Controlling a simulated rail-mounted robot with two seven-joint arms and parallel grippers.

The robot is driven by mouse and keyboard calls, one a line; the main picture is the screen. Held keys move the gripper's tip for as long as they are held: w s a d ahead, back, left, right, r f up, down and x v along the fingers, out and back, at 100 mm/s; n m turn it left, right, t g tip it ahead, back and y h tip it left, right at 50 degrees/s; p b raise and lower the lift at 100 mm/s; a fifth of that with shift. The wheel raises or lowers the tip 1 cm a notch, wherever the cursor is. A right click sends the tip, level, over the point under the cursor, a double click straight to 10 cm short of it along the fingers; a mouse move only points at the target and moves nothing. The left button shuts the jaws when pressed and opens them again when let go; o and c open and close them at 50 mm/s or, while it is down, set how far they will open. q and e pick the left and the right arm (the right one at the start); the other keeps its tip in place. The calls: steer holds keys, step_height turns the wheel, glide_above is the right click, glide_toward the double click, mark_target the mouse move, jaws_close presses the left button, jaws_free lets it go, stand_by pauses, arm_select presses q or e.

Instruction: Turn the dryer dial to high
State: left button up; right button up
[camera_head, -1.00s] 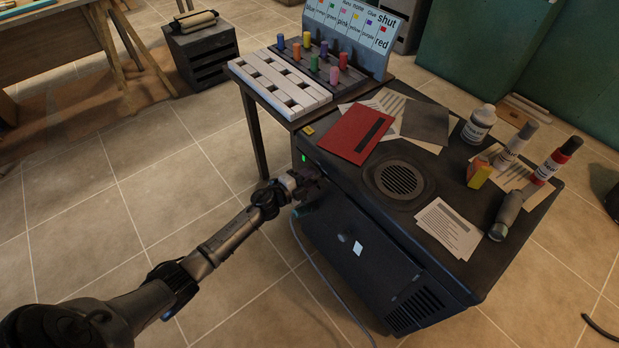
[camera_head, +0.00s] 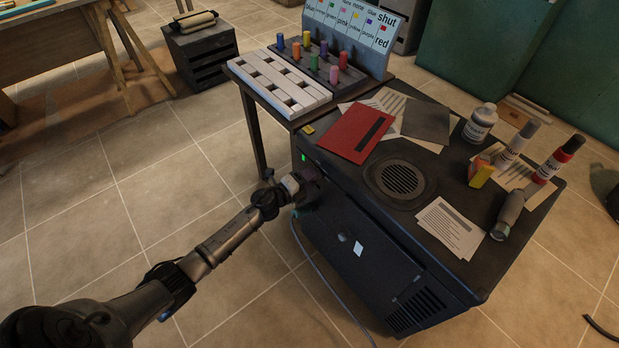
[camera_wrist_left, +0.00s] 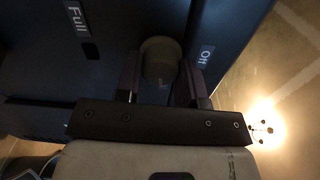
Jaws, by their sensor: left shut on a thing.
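The dryer (camera_head: 350,225) is a dark box-shaped unit with a round vent grille on its top. Its dial (camera_wrist_left: 160,58) is a round knob on the dark front panel, seen in the left wrist view between a "Full" label (camera_wrist_left: 76,18) and an "Off" label (camera_wrist_left: 206,56). My left gripper (camera_head: 304,186) is at the dryer's front left side. In the left wrist view its two fingers (camera_wrist_left: 160,78) stand on either side of the dial, shut on it. In the head view the gripper hides the dial. My right gripper is not in view.
A green light (camera_head: 304,157) glows on the dryer's side. A cable (camera_head: 325,280) runs down to the floor. A small table with a white rack (camera_head: 262,68) stands behind.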

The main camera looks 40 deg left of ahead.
arm_select(q)
steer(key=o, duration=0.8)
steer(key=shift+o, duration=0.6)
steer(key=shift+s, duration=0.1)
steer(key=p+v, duration=0.3)
steer(key=v, duration=1)
steer(key=shift+s+p, duration=0.35)
steer(key=shift+a, duration=0.1)
